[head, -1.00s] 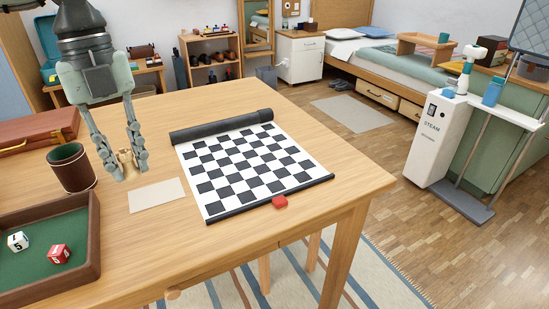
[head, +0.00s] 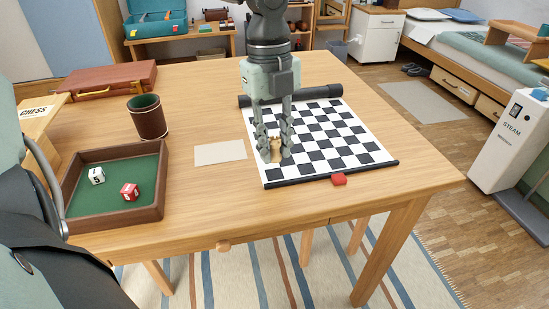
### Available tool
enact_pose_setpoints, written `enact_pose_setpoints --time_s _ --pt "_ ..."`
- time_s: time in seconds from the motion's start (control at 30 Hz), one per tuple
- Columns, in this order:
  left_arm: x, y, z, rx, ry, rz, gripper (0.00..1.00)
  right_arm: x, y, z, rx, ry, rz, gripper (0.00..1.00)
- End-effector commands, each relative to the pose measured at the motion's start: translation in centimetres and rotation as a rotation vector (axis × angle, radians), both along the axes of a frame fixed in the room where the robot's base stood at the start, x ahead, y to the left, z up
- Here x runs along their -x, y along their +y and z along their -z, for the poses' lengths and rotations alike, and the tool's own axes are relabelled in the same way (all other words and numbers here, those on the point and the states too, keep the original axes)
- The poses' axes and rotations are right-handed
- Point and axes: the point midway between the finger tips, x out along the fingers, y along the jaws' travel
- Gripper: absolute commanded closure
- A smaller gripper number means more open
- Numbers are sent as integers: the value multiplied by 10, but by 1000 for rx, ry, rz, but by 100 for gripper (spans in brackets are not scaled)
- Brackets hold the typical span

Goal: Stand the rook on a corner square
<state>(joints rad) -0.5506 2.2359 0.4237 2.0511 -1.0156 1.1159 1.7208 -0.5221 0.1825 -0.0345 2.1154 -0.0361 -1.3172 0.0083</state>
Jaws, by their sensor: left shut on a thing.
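The tan wooden rook (head: 276,147) is upright between the fingers of my left gripper (head: 274,158), which is shut on it. The fingers hide parts of the rook's sides. The gripper points down over the left edge of the black-and-white chessboard mat (head: 328,141), close to its near-left corner. I cannot tell whether the rook's base touches the mat or hangs just above it. My right gripper is not in view.
A rolled end (head: 290,94) lies along the mat's far side. Left of the mat are a pale card (head: 220,152), a dice cup (head: 148,117) and a dice tray (head: 152,211). The other squares look empty.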

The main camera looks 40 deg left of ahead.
Motion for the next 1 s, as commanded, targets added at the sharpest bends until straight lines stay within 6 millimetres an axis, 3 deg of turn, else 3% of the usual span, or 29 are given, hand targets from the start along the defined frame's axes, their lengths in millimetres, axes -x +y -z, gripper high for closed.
enact_pose_setpoints --time_s 0.3,0.63,0.87,0.9,1.0 --pt "1 0 37 1 2 0 100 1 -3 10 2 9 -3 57" --pt "1 0 39 1 0 0 100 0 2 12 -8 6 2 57" --pt "1 0 41 0 -1 0 100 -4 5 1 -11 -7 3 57" --pt "1 0 40 0 0 0 73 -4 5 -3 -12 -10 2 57" --pt "1 0 40 0 0 0 60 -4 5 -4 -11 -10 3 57"
